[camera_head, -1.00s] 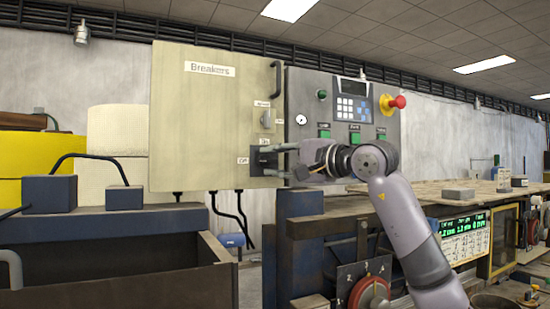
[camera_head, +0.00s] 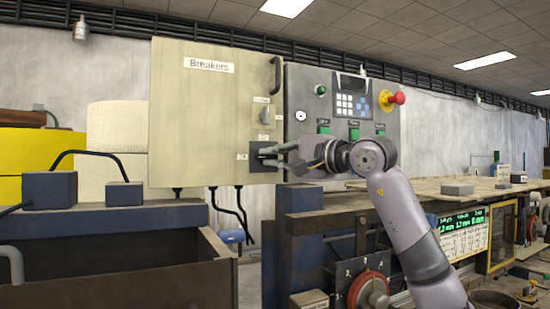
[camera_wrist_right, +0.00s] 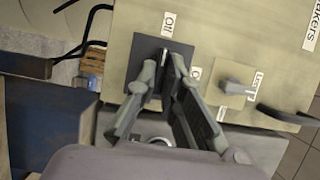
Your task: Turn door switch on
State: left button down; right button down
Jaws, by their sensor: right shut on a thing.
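The beige breaker cabinet (camera_head: 195,115) stands at centre in the head view, its door closed. A dark square switch plate (camera_head: 256,163) with a small lever is low on its right side, beside "On" and "Off" labels. My right gripper (camera_head: 265,156) reaches it from the right, its fingers drawn together on the lever. In the right wrist view the gripper (camera_wrist_right: 165,72) has its tips at the dark plate (camera_wrist_right: 145,62), around the switch lever (camera_wrist_right: 164,56); the fingers partly hide it. My left gripper is out of view.
A smaller grey knob (camera_head: 266,115) sits above the switch, and the cabinet handle (camera_head: 276,75) above that. A grey control panel (camera_head: 310,88) with a red emergency button (camera_head: 397,98) adjoins on the right. Black cables (camera_head: 232,205) hang below the cabinet.

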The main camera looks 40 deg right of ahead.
dwell(0.3)
jog(key=m+t+h+b, duration=0.1)
jog(key=m+h+b, duration=0.1)
jog(key=m, duration=0.4)
jog(key=m+t+h+b, duration=0.1)
jog(key=m+h+b, duration=0.1)
jog(key=m+b, duration=0.2)
jog(key=m+t+h+b, duration=0.1)
jog(key=m+t+b, duration=0.1)
jog(key=m, duration=0.5)
jog(key=shift+a+f+m+h+b, duration=0.3)
jog(key=shift+f+h+b, duration=0.1)
jog(key=shift+b, duration=0.1)
jog(key=shift+r+m+h+b, duration=0.1)
jog(key=shift+m+h+b, duration=0.85)
jog(key=shift+m, duration=1.35)
jog(key=shift+r+m+g+h+p, duration=0.1)
jog(key=shift+m+g+h+p, duration=0.2)
jog(key=shift+h, duration=0.15)
jog(key=c, duration=2.1)
grip_release()
jog(key=o, duration=0.4)
jog(key=shift+w+a+f, duration=0.1)
jog(key=shift+w+f, duration=0.1)
jog(key=shift+w, duration=0.05)
